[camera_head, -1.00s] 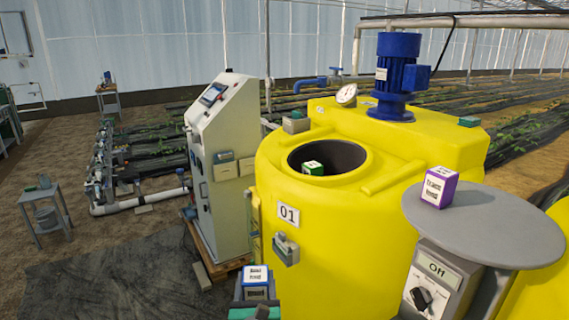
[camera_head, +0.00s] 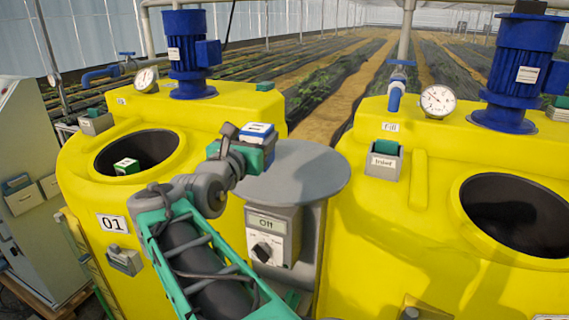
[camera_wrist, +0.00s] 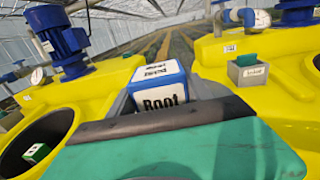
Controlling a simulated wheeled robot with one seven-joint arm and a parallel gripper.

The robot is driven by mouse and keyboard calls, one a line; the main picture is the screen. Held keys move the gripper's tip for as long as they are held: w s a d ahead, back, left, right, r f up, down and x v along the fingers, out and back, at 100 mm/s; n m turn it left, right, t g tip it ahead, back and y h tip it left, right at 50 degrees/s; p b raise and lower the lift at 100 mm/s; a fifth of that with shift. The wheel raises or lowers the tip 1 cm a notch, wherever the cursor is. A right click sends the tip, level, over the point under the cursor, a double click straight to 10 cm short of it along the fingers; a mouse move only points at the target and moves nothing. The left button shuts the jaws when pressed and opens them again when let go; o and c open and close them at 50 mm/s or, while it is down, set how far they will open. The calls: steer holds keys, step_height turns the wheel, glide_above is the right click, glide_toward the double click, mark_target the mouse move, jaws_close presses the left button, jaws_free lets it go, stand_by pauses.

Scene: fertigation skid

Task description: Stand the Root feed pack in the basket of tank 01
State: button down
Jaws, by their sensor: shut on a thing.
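The Root feed pack (camera_head: 257,133) is a white box with blue edges; in the wrist view the pack (camera_wrist: 160,92) shows the word "Root". My gripper (camera_head: 254,146) is shut on it and holds it upright, in front of the round grey top in the head view. The yellow tank 01 (camera_head: 80,172) stands left of my gripper, with its round opening (camera_head: 163,142) facing up. A green-edged white pack (camera_head: 126,166) shows inside that opening, also in the wrist view (camera_wrist: 36,153). The basket itself cannot be made out.
A round grey top (camera_head: 305,172) stands between the tanks, over a switch box (camera_head: 267,250) reading "Off". A second yellow tank (camera_head: 400,230) with an open mouth is on the right. A blue motor (camera_head: 190,60) and a gauge (camera_head: 146,79) rise behind the opening of tank 01.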

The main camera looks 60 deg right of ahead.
steer(key=s+d+r+m+g, duration=0.1)
steer(key=s+d+r, duration=0.1)
steer(key=s+r, duration=0.15)
steer(key=shift+g, duration=0.3)
steer(key=shift+w+d+f+b, duration=0.25)
steer(key=shift+w+d+f, duration=0.9)
steer(key=shift+d+f, duration=0.9)
steer(key=shift+w+d+f+b, duration=0.25)
steer(key=shift+w+d+f, duration=0.9)
steer(key=shift+d+f, duration=0.9)
steer(key=shift+w+d+f+b, duration=0.25)
steer(key=shift+w+d+f, duration=1.15)
steer(key=shift+f, duration=1)
steer(key=shift+s+d, duration=0.25)
steer(key=shift+f, duration=0.2)
steer(key=shift+c, duration=2.1)
jaws_free()
